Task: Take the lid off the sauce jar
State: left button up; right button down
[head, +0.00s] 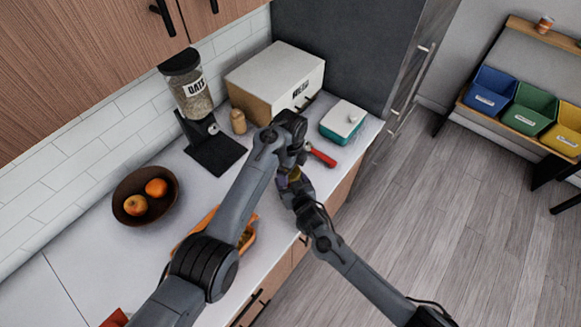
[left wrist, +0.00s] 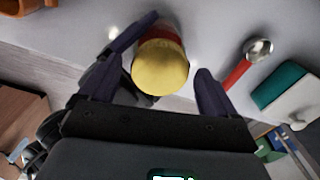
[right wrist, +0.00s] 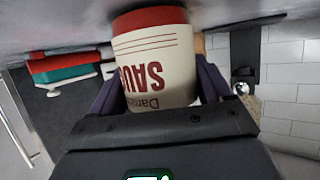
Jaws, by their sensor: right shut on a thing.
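The sauce jar (right wrist: 155,62) is cream with red lettering and a red band, and it stands between the fingers of my right gripper (right wrist: 156,78), which is shut on its sides. Its yellow lid (left wrist: 161,68) is on top, facing the left wrist camera. My left gripper (left wrist: 157,80) is open above the jar, with a finger on each side of the lid and gaps showing. In the head view my left gripper (head: 288,160) and the arms hide most of the jar.
A red-handled utensil (head: 320,156) and a teal container with a white lid (head: 343,122) are beside the jar. A bread box (head: 275,75), an oats dispenser (head: 190,95) and a fruit bowl (head: 145,195) stand farther back. An orange tray (head: 248,238) is partly hidden under my left arm.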

pick_arm(q)
jog(key=shift+r, duration=2.25)
jog(key=shift+c, duration=0.4)
notch_tip(320, 180, up, 3)
jog(key=m, duration=0.4)
jog(key=shift+f+m, duration=0.2)
jog(key=shift+m, duration=0.2)
jog(key=shift+r+m, duration=0.15)
jog(key=shift+m, duration=0.65)
jog(key=shift+f, duration=3.75)
jog(key=c, duration=1.1)
jog(key=n, duration=0.6)
jog(key=shift+n, duration=0.3)
